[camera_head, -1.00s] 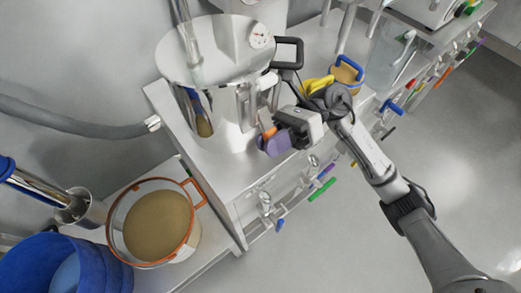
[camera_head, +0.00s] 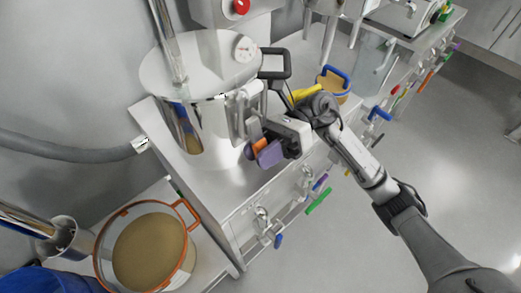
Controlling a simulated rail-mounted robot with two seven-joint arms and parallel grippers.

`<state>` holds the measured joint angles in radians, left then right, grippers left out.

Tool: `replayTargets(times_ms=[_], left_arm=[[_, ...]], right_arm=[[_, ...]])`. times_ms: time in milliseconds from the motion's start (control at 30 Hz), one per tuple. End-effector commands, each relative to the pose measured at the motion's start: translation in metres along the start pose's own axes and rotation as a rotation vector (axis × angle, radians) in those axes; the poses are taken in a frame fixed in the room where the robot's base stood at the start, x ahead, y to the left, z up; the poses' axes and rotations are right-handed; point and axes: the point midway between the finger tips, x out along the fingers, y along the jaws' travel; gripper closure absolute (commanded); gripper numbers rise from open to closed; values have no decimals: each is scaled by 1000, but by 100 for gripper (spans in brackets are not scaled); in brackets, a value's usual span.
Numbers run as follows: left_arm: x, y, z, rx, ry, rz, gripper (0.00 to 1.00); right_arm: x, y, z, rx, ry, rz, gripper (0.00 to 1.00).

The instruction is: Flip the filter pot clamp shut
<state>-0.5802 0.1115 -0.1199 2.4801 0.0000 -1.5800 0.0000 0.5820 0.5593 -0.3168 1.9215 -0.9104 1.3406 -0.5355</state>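The filter pot is most likely the large steel vessel (camera_head: 205,70) with a lid and a round dial on top, standing on the steel bench. A metal latch assembly (camera_head: 240,112), which looks like the clamp, is on its right front side; its exact position is hard to tell. My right gripper (camera_head: 264,152) is just below and right of this assembly, close to the pot wall. Purple and orange pieces show at its tip; I cannot tell whether they are its fingers or something held. Contact with the clamp cannot be made out. My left gripper is not in view.
A black handle (camera_head: 276,62) juts from the pot's right side. A blue-handled container (camera_head: 334,84) stands behind my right arm. An orange-rimmed bowl of tan powder (camera_head: 150,250) is at lower left. Valves with coloured handles (camera_head: 318,201) line the bench front. The floor at right is clear.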

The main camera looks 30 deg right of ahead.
Motion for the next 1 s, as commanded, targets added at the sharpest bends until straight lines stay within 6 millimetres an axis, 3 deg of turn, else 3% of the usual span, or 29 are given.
replayTargets(times_ms=[167,467,567,1000], left_arm=[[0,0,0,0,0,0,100],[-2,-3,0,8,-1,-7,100],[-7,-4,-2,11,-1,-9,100],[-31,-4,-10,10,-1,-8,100]], right_arm=[[0,0,0,-1,1,1,55],[-4,0,1,0,1,0,55],[-14,1,2,2,2,0,55],[-91,1,2,2,1,-2,55]])
